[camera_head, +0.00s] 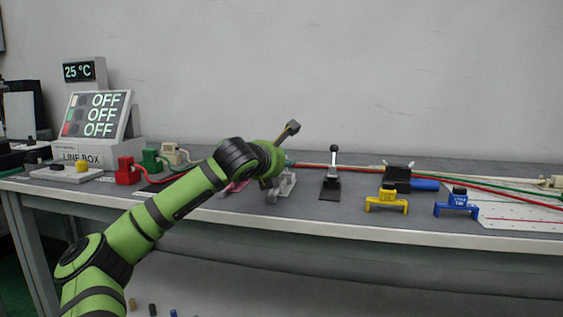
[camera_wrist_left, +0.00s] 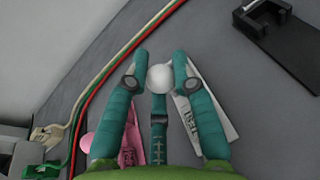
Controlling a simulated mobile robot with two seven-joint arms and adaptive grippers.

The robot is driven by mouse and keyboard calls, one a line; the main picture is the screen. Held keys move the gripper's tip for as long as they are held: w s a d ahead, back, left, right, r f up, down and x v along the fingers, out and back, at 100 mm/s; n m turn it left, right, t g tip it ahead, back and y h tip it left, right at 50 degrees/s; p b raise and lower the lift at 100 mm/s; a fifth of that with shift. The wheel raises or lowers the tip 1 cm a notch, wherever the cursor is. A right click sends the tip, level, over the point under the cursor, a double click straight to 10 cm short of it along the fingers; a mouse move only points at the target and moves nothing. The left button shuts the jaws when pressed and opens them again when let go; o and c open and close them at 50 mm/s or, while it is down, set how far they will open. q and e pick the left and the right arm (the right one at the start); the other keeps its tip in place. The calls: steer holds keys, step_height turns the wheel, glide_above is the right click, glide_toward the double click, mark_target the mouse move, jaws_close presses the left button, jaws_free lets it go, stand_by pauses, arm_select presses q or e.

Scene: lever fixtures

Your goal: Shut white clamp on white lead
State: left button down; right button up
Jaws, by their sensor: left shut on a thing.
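The white clamp (camera_head: 284,188) stands on the bench near its front edge, partly hidden by my left arm. In the left wrist view, its pale base plate (camera_wrist_left: 217,118) lies beneath my fingers, and a round white knob (camera_wrist_left: 160,78) shows between the fingertips. My left gripper (camera_wrist_left: 159,76) is shut on this knob. The white lead (camera_wrist_left: 130,42) runs beside a green and a red lead, left of the gripper. I cannot tell whether the clamp's jaw touches it. My right gripper is not in view.
A pink clamp (camera_wrist_left: 104,142) lies close by on the left. A black clamp (camera_head: 331,180) with an upright lever stands to the right, then yellow (camera_head: 386,201) and blue (camera_head: 456,204) holders. The line box (camera_head: 85,150) at left reads OFF on its rows.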

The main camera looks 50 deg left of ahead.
arm_select(q)
steer(key=c, duration=1.1)
jaws_free()
steer(key=shift+w+d+r, duration=0.1)
steer(key=shift+d+r, duration=0.05)
steer(key=shift+o, duration=0.2)
steer(key=shift+s+d+r, duration=0.1)
steer(key=shift+s+d, duration=0.05)
steer(key=shift+s, duration=0.6)
steer(key=v, duration=1)
steer(key=shift+d, duration=0.3)
steer(key=shift+s+r, duration=0.1)
steer(key=shift+s, duration=0.05)
